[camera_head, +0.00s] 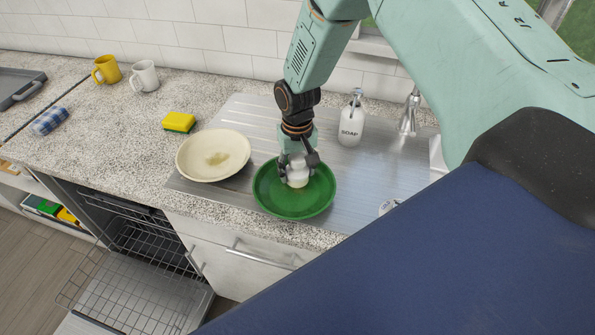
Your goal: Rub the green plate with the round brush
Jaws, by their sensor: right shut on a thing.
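The green plate (306,206) lies on the metal drainboard near the counter's front edge. My right gripper (298,165) points down over the middle of the plate. It is shut on a pale, rounded object that looks like the round brush (298,179). The brush is over the plate's middle and seems to touch it, though its underside is hidden. The gripper and brush cover part of the plate's far side. My left gripper is not in view.
A cream plate (190,160) with a stain sits left of the green plate. A yellow sponge (179,122), white mug (145,76) and yellow mug (106,69) stand farther left. A soap bottle (351,127) and faucet (409,112) are behind right. An open dishwasher rack (150,245) is below.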

